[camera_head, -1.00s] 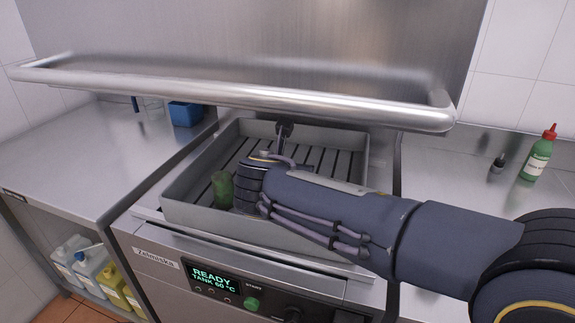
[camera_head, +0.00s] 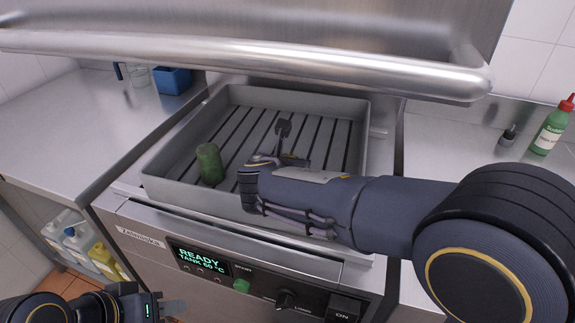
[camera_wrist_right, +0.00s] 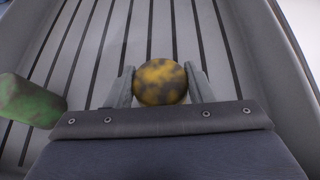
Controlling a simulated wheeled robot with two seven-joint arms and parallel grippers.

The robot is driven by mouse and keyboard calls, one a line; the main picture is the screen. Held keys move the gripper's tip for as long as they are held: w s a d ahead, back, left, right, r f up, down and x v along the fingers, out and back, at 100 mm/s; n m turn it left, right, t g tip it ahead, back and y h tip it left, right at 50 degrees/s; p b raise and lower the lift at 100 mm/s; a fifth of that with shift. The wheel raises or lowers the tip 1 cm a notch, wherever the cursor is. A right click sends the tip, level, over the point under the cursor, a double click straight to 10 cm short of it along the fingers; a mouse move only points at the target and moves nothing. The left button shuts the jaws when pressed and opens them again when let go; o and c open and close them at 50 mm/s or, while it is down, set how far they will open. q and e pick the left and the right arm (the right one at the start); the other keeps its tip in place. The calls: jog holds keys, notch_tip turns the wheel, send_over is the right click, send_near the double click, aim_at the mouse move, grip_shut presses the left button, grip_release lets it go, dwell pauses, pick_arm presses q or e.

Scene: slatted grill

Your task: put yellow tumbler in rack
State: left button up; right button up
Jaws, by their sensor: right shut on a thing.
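The yellow tumbler (camera_wrist_right: 161,82), blotched with dark spots, shows end-on between the fingers of my right gripper (camera_wrist_right: 161,88) in the right wrist view. The gripper is shut on it, over the slats. In the head view the arm hides the tumbler; part of my right gripper (camera_head: 283,135) shows above the rack. The rack (camera_head: 165,190) is a grey, walled tray with dark slots in its floor. My left gripper (camera_head: 168,308) is low at the bottom left of the head view, away from the rack; its finger gap is unclear.
A green tumbler (camera_head: 209,164) stands upright in the rack's left part and also shows in the right wrist view (camera_wrist_right: 30,101). A steel bar (camera_head: 250,62) crosses above the rack's back. A blue container (camera_head: 172,80) and a green bottle (camera_head: 552,130) stand on the side counters.

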jog(key=shift+f, duration=0.2)
jog(key=shift+f, duration=0.15)
jog(key=o, duration=1)
jog(key=shift+r, duration=0.2)
jog(key=shift+s+r, duration=0.2)
jog(key=v, duration=1.1)
jog(key=shift+s+r+p, duration=0.1)
jog(key=shift+s+p, duration=0.2)
jog(key=shift+p, duration=0.1)
jog(key=shift+a, duration=0.1)
